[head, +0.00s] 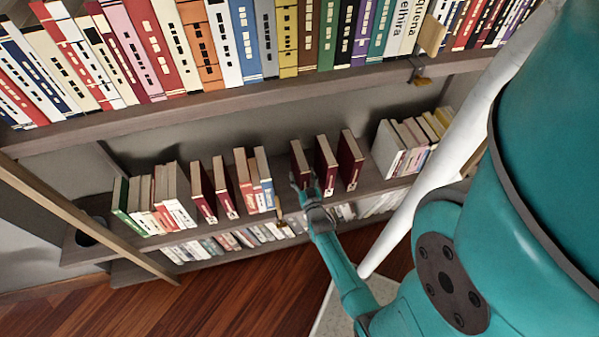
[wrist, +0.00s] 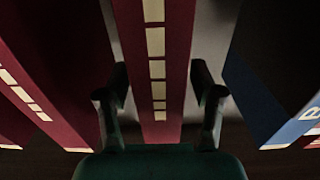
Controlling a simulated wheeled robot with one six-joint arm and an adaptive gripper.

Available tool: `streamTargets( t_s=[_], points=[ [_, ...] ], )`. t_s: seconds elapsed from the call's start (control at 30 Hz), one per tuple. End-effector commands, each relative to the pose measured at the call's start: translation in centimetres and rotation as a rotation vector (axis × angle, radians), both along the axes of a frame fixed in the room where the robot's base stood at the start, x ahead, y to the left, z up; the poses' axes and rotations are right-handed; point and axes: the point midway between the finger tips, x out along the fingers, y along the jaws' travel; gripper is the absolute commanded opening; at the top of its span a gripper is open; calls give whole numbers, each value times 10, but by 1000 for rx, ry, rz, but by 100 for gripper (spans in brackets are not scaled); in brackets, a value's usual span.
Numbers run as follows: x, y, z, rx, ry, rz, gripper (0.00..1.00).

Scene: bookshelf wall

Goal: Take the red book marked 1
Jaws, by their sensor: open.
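A red book (wrist: 155,60) with cream blocks down its spine stands upright in the middle of the wrist view. My gripper (wrist: 159,78) is open, with one dark finger on each side of this spine and small gaps showing. In the head view my gripper (head: 304,187) is at the lower shelf, at the front of the leftmost dark red book (head: 299,163) of a group of three. My gripper hides part of that spine. I cannot read a number 1 on it in either view.
Two more dark red books (head: 350,162) stand to the right, spaced apart. A blue-spined book (head: 267,190) stands to the left across a gap. The upper shelf board (head: 230,112) hangs above, packed with books. White books (head: 395,150) stand farther right.

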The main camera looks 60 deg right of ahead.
Motion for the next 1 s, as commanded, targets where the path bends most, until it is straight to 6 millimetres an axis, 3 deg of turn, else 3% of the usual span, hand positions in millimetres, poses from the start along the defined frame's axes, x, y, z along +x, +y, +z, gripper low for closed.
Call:
streamTargets(
  t_s=[0.2,0.43,0.47,0.7,0.73,1.0],
  points=[
    [13,-15,0,0,0,0,67],
    [14,-16,0,0,0,0,67],
    [14,-16,0,0,0,0,64],
    [14,-16,0,0,0,0,4],
    [14,-16,0,0,0,0,0],
    [15,-17,2,-4,-3,0,0]
  ],
)
